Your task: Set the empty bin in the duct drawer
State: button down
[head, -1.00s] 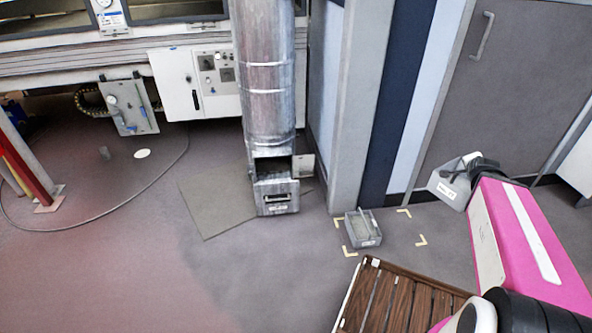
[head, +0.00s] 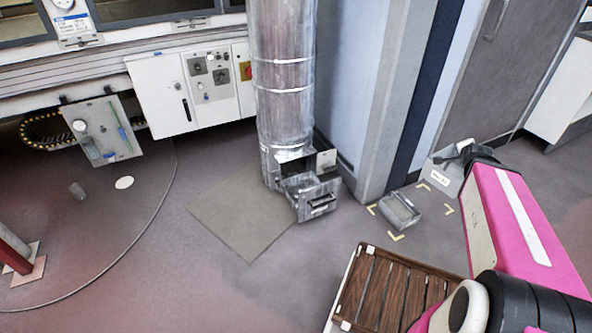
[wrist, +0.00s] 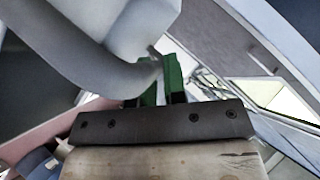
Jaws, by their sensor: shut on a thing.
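My gripper (head: 468,152) is shut on a grey bin (head: 447,176) with a white label, held up at the right of the head view. The bin's inside is not clear. In the wrist view the green fingertips (wrist: 160,82) are at the bin's curved grey handle (wrist: 85,60). The duct drawer (head: 316,202) is a metal drawer with a dark handle, pulled out at the foot of the round metal duct (head: 283,80). The held bin is to the right of the drawer, apart from it. I cannot tell what the drawer holds.
A second grey bin (head: 400,211) sits on the floor inside yellow corner marks (head: 436,187), right of the drawer. A slatted wooden platform (head: 390,295) is in front. A flat mat (head: 240,222) lies left of the drawer. A blue-grey wall post (head: 385,100) stands behind.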

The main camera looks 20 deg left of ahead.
aim_at(310, 198)
jog(key=k+j+z, duration=0.1)
jog(key=j, duration=0.35)
jog(key=k+j+z, duration=0.1)
jog(key=j, duration=0.35)
jog(key=k+j+z, duration=0.1)
jog(key=j, duration=0.3)
jog(key=k+j+z, duration=0.1)
jog(key=j, duration=0.35)
jog(key=k+j+z, duration=0.1)
jog(key=j, duration=0.3)
jog(key=k+j+z, duration=0.1)
jog(key=j, duration=0.3)
jog(key=k+j, duration=0.1)
jog(key=j, duration=0.25)
jog(key=k+j, duration=0.1)
jog(key=j, duration=0.2)
jog(key=z, duration=0.05)
